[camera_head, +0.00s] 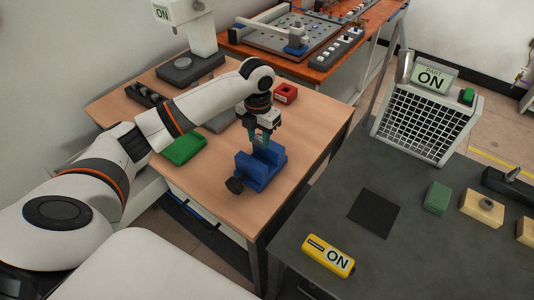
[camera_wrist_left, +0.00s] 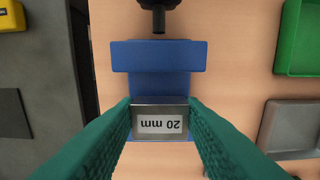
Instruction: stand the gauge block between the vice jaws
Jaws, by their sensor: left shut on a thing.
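The gauge block (camera_wrist_left: 160,121) is a metal block with a white label reading 20 mm, upside down in the left wrist view. My left gripper (camera_head: 261,137) is shut on it, with green fingers on either side of it in the left wrist view (camera_wrist_left: 160,112). The blue vice (camera_head: 264,170) stands on the wooden table, with a dark screw handle at its front; it also shows in the left wrist view (camera_wrist_left: 160,57). The block is over the vice, near its jaws. I cannot tell whether it is between the jaws or still above them. My right gripper is out of view.
A green tray (camera_head: 185,149), a grey tray (camera_wrist_left: 292,127) and a red box (camera_head: 286,93) are on the wooden table near the vice. The dark table at right holds a black mat (camera_head: 374,213), a yellow ON device (camera_head: 328,256) and a green block (camera_head: 437,198).

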